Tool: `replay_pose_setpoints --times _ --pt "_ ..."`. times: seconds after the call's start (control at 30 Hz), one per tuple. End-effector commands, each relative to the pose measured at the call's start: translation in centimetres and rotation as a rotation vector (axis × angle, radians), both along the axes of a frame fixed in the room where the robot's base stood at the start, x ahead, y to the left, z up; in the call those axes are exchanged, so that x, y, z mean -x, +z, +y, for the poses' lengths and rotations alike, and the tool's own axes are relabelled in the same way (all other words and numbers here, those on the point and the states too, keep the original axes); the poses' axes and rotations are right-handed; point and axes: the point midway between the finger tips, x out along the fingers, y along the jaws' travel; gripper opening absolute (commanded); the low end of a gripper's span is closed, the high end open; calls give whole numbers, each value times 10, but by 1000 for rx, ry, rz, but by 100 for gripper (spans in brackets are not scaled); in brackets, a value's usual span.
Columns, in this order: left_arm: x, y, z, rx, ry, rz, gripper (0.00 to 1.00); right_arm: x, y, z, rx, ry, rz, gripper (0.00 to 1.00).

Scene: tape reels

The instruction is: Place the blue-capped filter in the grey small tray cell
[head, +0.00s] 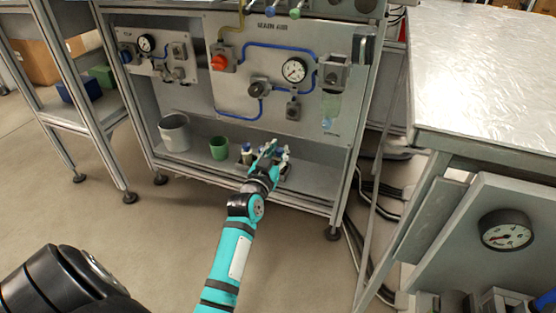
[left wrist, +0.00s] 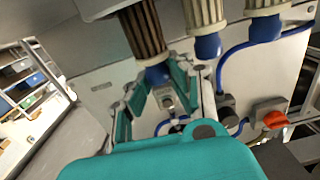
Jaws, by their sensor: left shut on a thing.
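My left gripper (head: 272,155) reaches onto the low shelf under the panel. In the left wrist view its teal fingers (left wrist: 163,92) are shut on a brown pleated filter (left wrist: 142,32) by its blue cap (left wrist: 157,75). Two cream pleated filters with blue caps, one nearer (left wrist: 206,14) and one farther right (left wrist: 262,26), are beside it, apart from the fingers. In the head view the gripper hides much of these small items; a blue-topped one (head: 247,150) shows at its left. I cannot make out the grey small tray cell. My right gripper is not in view.
A grey bucket (head: 174,134) and a green cup (head: 219,148) stand on the shelf left of the gripper. The panel (head: 225,95) with gauges and blue tubing rises behind. A metal-topped table (head: 480,75) is at right. The floor in front is clear.

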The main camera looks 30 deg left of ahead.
Motion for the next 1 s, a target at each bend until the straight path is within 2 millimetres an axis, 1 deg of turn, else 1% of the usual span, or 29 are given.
replay_pose_setpoints --times 0.03,0.07,0.2,0.47,0.5,0.57,0.77,0.87,0.97,1.0 --pt "0 -8 0 0 1 -3 0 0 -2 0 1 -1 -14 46" --pt "0 -9 0 0 1 -3 0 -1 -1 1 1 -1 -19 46" --pt "0 -9 0 0 1 -4 0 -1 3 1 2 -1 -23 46" --pt "0 -12 0 0 0 -2 0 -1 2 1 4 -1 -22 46" --pt "0 -11 0 -1 0 -3 23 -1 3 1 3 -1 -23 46" --pt "0 -11 0 0 0 -2 29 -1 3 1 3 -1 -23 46" --pt "0 -11 0 -1 0 -3 29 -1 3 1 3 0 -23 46" --pt "0 -8 0 0 1 -4 29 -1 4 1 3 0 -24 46" --pt "10 -8 -2 -1 0 0 29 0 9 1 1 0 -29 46" --pt "16 -8 -4 -1 0 1 29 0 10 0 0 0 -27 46"
